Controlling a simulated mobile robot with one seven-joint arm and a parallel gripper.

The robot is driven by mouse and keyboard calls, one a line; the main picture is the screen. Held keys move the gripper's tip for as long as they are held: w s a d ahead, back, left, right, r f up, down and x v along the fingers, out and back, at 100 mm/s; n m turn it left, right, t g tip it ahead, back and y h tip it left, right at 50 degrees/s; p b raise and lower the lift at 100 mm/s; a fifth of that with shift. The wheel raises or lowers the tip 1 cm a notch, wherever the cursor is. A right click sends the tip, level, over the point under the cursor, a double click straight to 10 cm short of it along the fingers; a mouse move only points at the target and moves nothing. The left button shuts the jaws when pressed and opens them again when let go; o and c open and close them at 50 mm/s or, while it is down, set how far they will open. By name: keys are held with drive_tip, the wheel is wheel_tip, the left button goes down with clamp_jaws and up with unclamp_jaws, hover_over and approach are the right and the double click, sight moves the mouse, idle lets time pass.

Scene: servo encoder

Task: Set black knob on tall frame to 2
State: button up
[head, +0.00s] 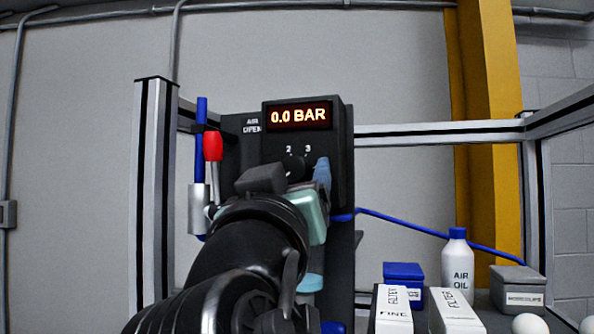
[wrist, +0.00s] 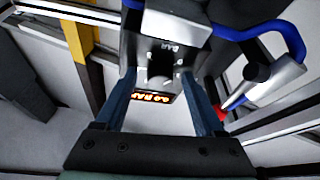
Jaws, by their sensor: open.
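The black knob (head: 294,167) sits on the dark panel (head: 343,150) below a lit display (head: 298,116) reading 0.0 BAR. The marks 2 and 3 show just above the knob; my gripper hides its lower part and any other marks. In the wrist view the knob (wrist: 160,68) appears between the two fingers. My gripper (head: 309,174) is open in front of the panel, its blue fingers on either side of the knob. The wrist view also shows my gripper (wrist: 159,76) with apparent gaps beside the knob; I cannot tell whether either finger touches it.
A red-handled lever (head: 213,146) stands left of the panel, near an AIR OPEN label. A blue hose (head: 420,229) runs right from the panel. An air oil bottle (head: 457,266), filter boxes (head: 394,308) and a blue box (head: 404,272) stand at lower right. Metal posts (head: 155,190) flank the area.

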drive_tip(key=shift+s+a+r, duration=0.1)
drive_tip(key=shift+s+r, duration=0.05)
drive_tip(key=shift+s, duration=0.05)
drive_tip(key=shift+c, duration=0.4)
clamp_jaws()
drive_tip(key=shift+m+b, duration=0.3)
drive_tip(key=shift+m, duration=0.1)
